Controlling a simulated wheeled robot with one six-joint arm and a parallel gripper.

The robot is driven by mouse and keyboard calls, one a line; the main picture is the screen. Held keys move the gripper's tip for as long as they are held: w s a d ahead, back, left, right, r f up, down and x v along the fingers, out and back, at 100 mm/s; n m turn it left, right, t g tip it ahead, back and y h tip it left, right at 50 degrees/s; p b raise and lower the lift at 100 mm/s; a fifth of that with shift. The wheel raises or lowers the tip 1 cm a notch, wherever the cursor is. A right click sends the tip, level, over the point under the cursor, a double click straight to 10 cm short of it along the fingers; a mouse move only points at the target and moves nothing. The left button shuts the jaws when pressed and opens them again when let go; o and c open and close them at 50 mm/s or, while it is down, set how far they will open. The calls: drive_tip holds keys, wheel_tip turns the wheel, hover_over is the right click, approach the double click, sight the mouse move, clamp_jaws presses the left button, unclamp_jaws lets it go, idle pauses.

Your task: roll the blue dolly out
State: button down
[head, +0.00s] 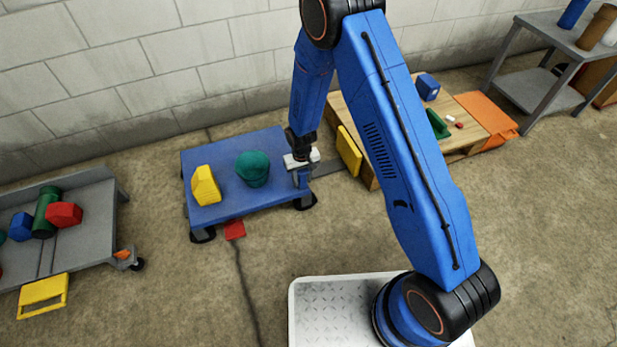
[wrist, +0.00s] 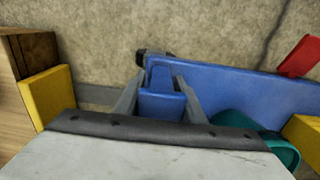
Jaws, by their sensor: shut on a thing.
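The blue dolly (head: 222,205) stands on the floor near the block wall, a low flat deck on dark casters. It bears a yellow block (head: 205,186) and a green round tub (head: 252,169). A red piece (head: 235,229) shows at its front edge. My gripper (head: 302,175) is at the dolly's right end, shut on a short blue post there. In the wrist view the fingers (wrist: 158,98) lie on both sides of the blue post (wrist: 160,103), and the dolly deck (wrist: 235,92) stretches to the right. The wrist body hides part of the deck and tub.
A grey cart (head: 90,215) with several coloured pieces stands at left. A wooden platform (head: 352,110) with a yellow plate (head: 349,151) on its side stands close to the dolly's right. A grey shelf table (head: 540,95) is back right. The floor in front of the dolly is largely clear.

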drive_tip(key=shift+s+a, duration=0.1)
drive_tip(key=shift+a, duration=0.15)
drive_tip(key=c, duration=1.5)
unclamp_jaws()
drive_tip(key=shift+a, duration=0.15)
drive_tip(key=shift+r, duration=0.1)
drive_tip(key=shift+r, duration=0.3)
wheel_tip(320, 180, up, 17)
drive_tip(key=shift+f, duration=0.2)
